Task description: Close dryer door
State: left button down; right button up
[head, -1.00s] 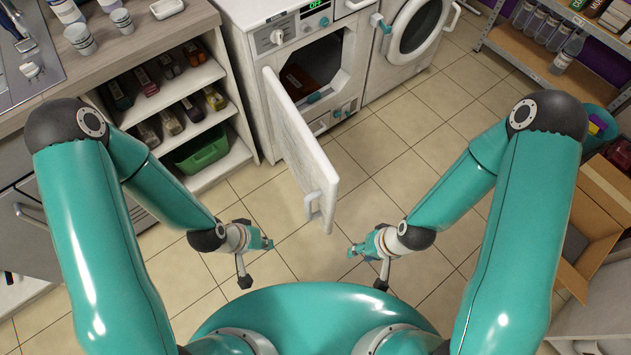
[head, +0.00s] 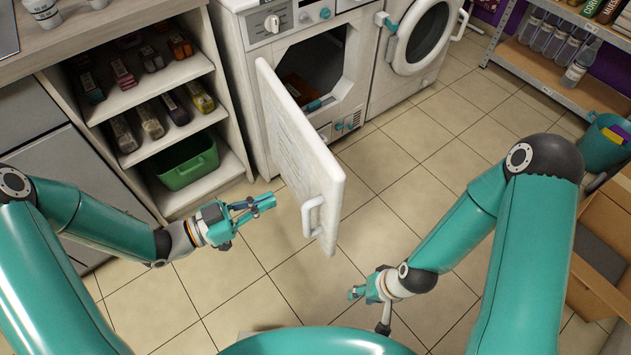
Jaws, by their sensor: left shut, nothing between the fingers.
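The dryer door (head: 300,155) is a white panel standing wide open, swung out toward me from the left side of the dryer's opening. Its white bar handle (head: 312,216) is near the free edge. The dryer (head: 268,27) shows a dark, uncovered cavity with something brownish inside. My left gripper (head: 268,202) is shut and empty, to the left of the door, apart from it in the picture, with its fingers pointing right toward the handle. My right gripper (head: 352,293) is low, right of and below the door's free edge; its fingers are too small to tell.
A second front-loading machine (head: 423,38) with a round door stands right of the dryer. An open shelf unit with a green bin (head: 188,168) is at left. A cardboard box (head: 600,235) and metal shelf (head: 545,62) are at right. Tiled floor (head: 400,170) is clear between.

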aim_at(329, 175)
pick_arm(q)
jog(key=x, duration=1.2)
jog(key=shift+w+d, duration=0.1)
